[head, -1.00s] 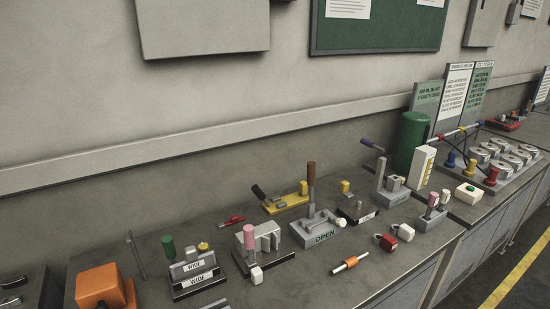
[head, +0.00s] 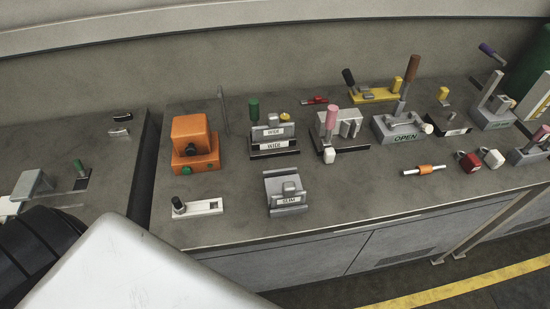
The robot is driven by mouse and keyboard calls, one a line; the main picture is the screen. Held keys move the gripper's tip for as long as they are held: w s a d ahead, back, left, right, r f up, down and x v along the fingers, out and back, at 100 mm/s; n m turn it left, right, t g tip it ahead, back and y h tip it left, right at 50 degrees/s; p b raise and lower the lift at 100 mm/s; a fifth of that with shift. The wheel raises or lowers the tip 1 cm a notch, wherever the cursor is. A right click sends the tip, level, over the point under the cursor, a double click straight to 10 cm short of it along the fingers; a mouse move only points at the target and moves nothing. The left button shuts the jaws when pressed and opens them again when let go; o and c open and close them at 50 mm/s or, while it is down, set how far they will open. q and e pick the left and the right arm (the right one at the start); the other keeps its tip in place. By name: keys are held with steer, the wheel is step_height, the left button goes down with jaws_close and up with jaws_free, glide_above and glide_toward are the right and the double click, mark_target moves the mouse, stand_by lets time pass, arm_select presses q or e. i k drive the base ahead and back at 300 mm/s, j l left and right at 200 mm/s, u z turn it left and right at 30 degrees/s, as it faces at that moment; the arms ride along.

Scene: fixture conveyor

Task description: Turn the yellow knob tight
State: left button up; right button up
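Several yellow knob-like parts show, and I cannot tell which one the task means. A yellow knob (head: 397,84) stands at the right end of a yellow fixture (head: 374,95) with a black handle. Another yellow knob (head: 443,93) stands upright on a small dark fixture (head: 456,130). A small yellow piece (head: 285,117) sits at the back of the fixture labelled WIDE (head: 275,141). All are on the grey bench, beyond my reach at this moment. Neither gripper shows in the head view.
An orange box (head: 193,140), a grey SLIM fixture (head: 286,193), a pink-handled clamp (head: 332,118) and the OPEN fixture (head: 404,128) crowd the bench (head: 345,198). Red (head: 468,163) and white (head: 491,158) padlocks lie near its front edge. A gap separates a second bench (head: 90,135) at left.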

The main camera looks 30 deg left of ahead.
mark_target(284, 118)
steer(key=l+u, duration=0.1)
steer(key=l, duration=0.55)
steer(key=i+l+u, duration=0.1)
steer(key=l, duration=0.6)
